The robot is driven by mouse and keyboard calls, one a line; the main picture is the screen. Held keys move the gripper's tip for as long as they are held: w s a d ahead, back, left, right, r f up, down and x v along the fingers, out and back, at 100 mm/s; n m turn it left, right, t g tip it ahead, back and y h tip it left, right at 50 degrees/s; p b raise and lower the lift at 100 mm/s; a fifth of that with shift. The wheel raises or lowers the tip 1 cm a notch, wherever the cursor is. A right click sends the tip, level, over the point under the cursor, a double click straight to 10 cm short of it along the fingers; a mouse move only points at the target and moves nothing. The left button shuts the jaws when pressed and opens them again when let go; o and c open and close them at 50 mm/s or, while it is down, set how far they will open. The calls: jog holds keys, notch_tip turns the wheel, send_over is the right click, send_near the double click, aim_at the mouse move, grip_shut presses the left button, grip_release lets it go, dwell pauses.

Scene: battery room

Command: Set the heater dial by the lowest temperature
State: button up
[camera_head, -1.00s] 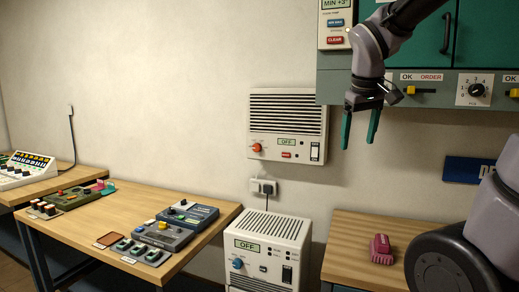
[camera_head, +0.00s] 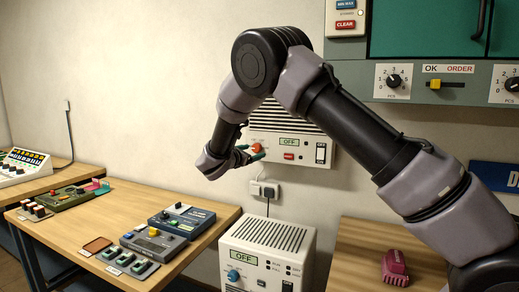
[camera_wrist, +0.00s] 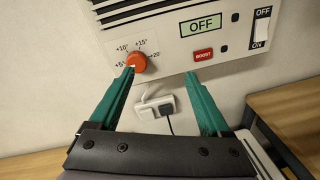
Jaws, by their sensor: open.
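The wall heater (camera_head: 318,138) has a vent grille, an OFF display and an orange dial (camera_head: 256,148). In the wrist view the dial (camera_wrist: 137,62) is ringed by marks from +5° to +20°. A pale mark on it seems to point to the lower left, near +5°. My gripper (camera_head: 250,154) is open and empty in front of the heater. In the wrist view, my gripper's (camera_wrist: 159,75) left fingertip is at the dial's lower edge; contact is unclear. The right fingertip is below the red BOOST button (camera_wrist: 203,55). The thermometer panel (camera_head: 346,12) shows only its lower buttons; its display is out of frame.
A heater switch (camera_wrist: 261,26) is at the right. A plugged socket (camera_head: 264,189) is below the heater. A floor unit (camera_head: 268,237) reading OFF stands beneath. A table (camera_head: 75,226) with several devices is at left; a pink object (camera_head: 394,266) lies on the right bench.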

aim_at(256, 148)
jog(key=a+f+n+t+y, duration=0.1)
jog(key=a+f+n, duration=0.1)
jog(key=a, duration=0.2)
jog(key=x, duration=1.1)
jog(key=shift+r, duration=0.4)
grip_shut()
